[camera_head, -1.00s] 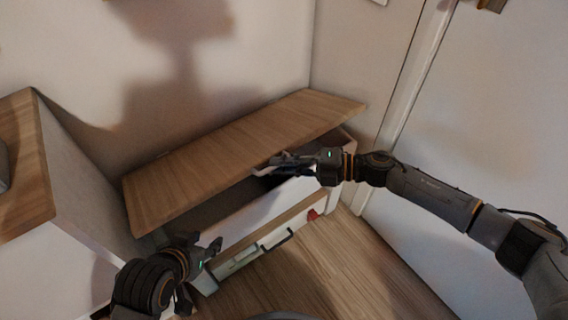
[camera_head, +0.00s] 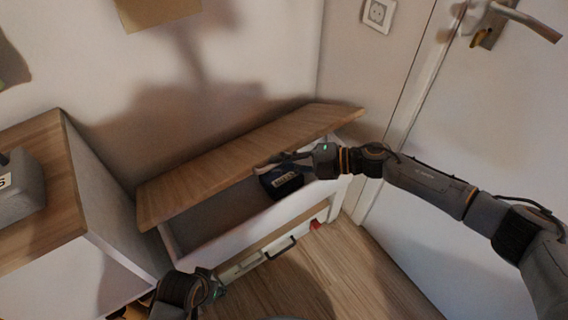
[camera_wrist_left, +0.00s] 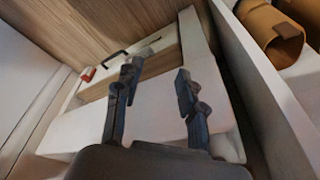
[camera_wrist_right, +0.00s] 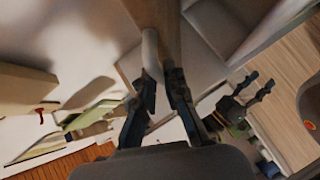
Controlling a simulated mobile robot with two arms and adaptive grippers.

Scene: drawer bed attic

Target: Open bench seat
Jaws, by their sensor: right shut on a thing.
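The bench seat is a hinged wooden lid (camera_head: 235,160) on a white box (camera_head: 245,227) against the wall. The lid is tilted up, and part of the inside shows below it. My right gripper (camera_head: 270,162) is at the lid's front edge, right of its middle, and is shut on it. In the right wrist view the lid's edge (camera_wrist_right: 150,50) runs up from between the fingertips (camera_wrist_right: 160,85). My left gripper (camera_head: 217,285) is low in front of the box's left end. In the left wrist view its fingers (camera_wrist_left: 155,80) are apart with nothing between them.
A dark object with a white label (camera_head: 282,182) lies inside the box. A drawer with a black handle (camera_head: 280,248) is under it, with a small red thing (camera_head: 315,225) nearby. A wood-topped white cabinet (camera_head: 85,190) stands left, a door (camera_head: 480,110) right. The wooden floor in front is clear.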

